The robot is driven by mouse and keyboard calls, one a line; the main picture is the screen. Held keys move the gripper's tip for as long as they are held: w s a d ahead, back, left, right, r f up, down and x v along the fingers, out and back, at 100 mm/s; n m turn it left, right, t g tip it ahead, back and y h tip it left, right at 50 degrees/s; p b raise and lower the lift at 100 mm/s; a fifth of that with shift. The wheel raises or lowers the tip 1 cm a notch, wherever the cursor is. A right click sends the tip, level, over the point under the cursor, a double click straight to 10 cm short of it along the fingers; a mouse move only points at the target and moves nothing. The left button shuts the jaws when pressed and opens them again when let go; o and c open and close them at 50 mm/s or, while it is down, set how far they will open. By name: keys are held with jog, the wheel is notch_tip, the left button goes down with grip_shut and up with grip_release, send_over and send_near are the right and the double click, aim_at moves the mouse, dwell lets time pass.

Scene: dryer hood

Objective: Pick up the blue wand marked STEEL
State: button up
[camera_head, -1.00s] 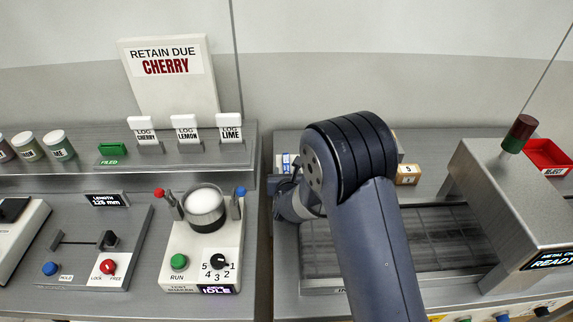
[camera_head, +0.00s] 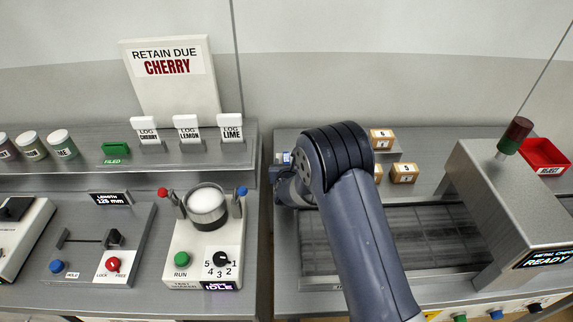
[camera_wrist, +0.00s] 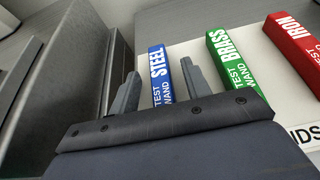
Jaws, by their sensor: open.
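In the head view a small blue and white piece (camera_head: 284,157) shows beside my wrist, mostly hidden by my arm.
A grey metal wall (camera_wrist: 75,60) is close on the left.

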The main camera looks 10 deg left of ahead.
grip_shut()
dwell(0.4)
